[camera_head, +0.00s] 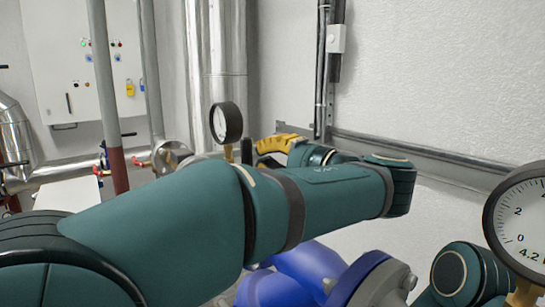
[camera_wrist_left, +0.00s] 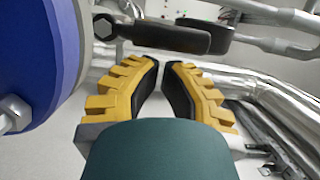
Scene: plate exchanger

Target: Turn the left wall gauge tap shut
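The left gauge (camera_head: 226,122) is a round white dial with a black rim on a brass stem, seen at an angle in the head view. My arm hides what is below it, and I cannot make out its tap there. My left gripper (camera_head: 276,150), with yellow and black fingers, is just right of the gauge. In the left wrist view, my left gripper (camera_wrist_left: 161,68) has a narrow gap between its fingertips and nothing visible in it. A dark lever-like bar (camera_wrist_left: 165,36) with a rounded end crosses beyond the tips, apparently apart from them. My right gripper is out of view.
A larger gauge (camera_head: 520,225) stands at the right edge. A blue flanged body (camera_head: 305,270) lies below my left arm; a blue flange (camera_wrist_left: 38,60) is close on the wrist view's left. Silver pipes (camera_wrist_left: 275,85) run on its right. A control cabinet (camera_head: 75,55) is behind.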

